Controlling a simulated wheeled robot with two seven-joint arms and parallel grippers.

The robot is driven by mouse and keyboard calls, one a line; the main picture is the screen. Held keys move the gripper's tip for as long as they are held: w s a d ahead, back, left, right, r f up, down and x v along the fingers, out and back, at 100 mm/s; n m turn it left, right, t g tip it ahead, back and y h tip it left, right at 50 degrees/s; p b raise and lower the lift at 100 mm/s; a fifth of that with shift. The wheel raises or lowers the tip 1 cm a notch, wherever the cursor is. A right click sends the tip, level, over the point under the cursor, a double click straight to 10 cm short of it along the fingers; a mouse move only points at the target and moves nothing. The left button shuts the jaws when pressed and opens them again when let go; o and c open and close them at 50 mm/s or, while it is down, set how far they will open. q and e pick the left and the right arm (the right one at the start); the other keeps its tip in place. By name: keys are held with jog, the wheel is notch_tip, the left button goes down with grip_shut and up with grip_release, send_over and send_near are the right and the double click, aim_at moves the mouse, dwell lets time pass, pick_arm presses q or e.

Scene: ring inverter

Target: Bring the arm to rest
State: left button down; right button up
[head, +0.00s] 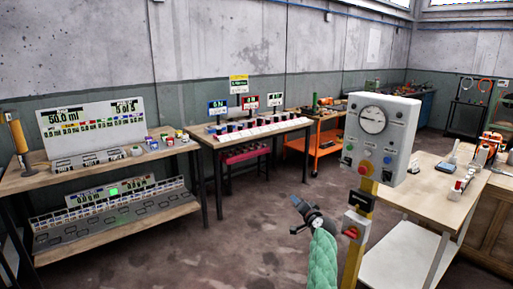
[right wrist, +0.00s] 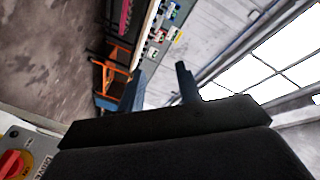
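My right gripper (head: 294,215) is raised over open floor in the lower middle of the head view, at the end of my arm in a green quilted sleeve. In the right wrist view its two dark fingers (right wrist: 160,82) stand apart with nothing between them, so it is open and empty. It is left of the yellow post (head: 354,262) that carries a grey control box (head: 401,117) with a round gauge; a gap from the post cannot be judged exactly. My left gripper is not in view.
A red rotary switch (head: 351,232) sits low on the post and also shows in the right wrist view (right wrist: 12,163). A two-level shelf (head: 60,180) stands left, a workbench (head: 210,140) behind, an orange cart (head: 325,140) beyond. A wooden table (head: 425,200) is right. The middle floor is clear.

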jog(key=s+f+n+g+h, duration=0.1)
jog(key=s+f+n+g, duration=0.2)
jog(key=s, duration=1.2)
jog(key=s+f+n+g+h, duration=0.2)
jog(key=s+f+g, duration=0.1)
jog(key=s, duration=1.1)
jog(key=s+f+n+g+h, duration=0.1)
jog(key=s+f+n+g, duration=0.25)
jog(key=s, duration=1.15)
jog(key=s+f+g, duration=0.1)
jog(key=s+f, duration=0.3)
jog(key=s, duration=0.5)
jog(key=s+a+f+g, duration=0.1)
jog(key=s+f+g, duration=0.1)
jog(key=s+f, duration=0.3)
jog(key=s+f+g, duration=0.2)
jog(key=s+f, duration=0.3)
jog(key=s, duration=0.8)
jog(key=shift+a, duration=0.35)
